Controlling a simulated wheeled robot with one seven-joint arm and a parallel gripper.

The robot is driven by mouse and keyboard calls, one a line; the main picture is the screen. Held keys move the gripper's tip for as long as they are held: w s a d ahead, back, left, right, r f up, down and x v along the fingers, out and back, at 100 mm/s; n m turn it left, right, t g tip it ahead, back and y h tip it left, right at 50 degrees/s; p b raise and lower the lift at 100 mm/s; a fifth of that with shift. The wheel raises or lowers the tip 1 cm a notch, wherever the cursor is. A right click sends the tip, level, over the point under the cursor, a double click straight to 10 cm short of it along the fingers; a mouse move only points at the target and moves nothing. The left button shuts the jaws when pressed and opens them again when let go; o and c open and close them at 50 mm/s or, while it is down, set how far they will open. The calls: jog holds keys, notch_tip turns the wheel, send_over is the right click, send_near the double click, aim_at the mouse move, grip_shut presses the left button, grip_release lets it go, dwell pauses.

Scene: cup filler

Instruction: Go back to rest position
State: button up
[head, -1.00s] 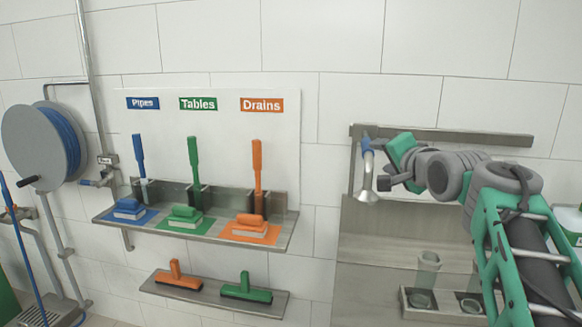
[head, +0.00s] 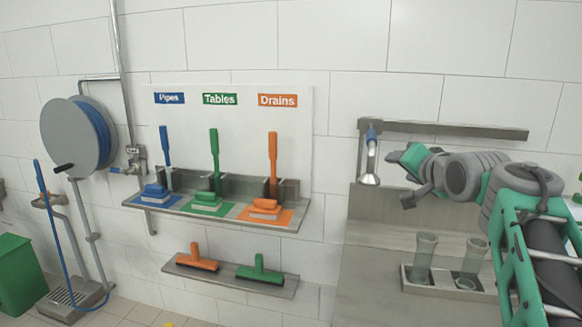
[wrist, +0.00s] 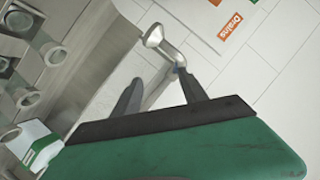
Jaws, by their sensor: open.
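My gripper (wrist: 161,88) is open and empty in the wrist view, its two dark fingers spread apart. In the head view my arm reaches in from the right, and its green and grey wrist end is beside the filler spout (head: 370,158). The spout hangs from a metal rail and has a blue part near its top. A gap shows between spout and wrist in the head view. The spout also shows beyond the fingers in the wrist view (wrist: 158,38). The fingertips are not clear in the head view.
Clear cups (head: 425,255) stand in a tray (head: 408,287) below my arm. A hose reel (head: 72,138) and green bin (head: 18,272) are at left.

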jog(key=s+d+f+n+g+h, duration=0.15)
jog(key=s+f+g, duration=0.3)
jog(key=f, duration=0.75)
jog(key=s+d+f+n+g, duration=0.25)
jog(key=s+f, duration=0.35)
jog(key=f, duration=0.5)
jog(key=s+a+f+n+g+p, duration=0.1)
jog(key=s+a+f+g, duration=0.25)
jog(key=s+f, duration=0.35)
jog(key=s+a+f+g, duration=0.2)
jog(key=s+a+f, duration=0.25)
jog(key=s, duration=0.55)
jog(key=a+r+n+t+p, duration=0.1)
jog(key=a+r+n, duration=0.1)
jog(key=a, duration=0.4)
jog(key=shift+r+n+y, duration=0.2)
jog(key=shift+n+y, duration=0.1)
jog(key=shift+y, duration=0.05)
jog(key=shift+w, duration=0.1)
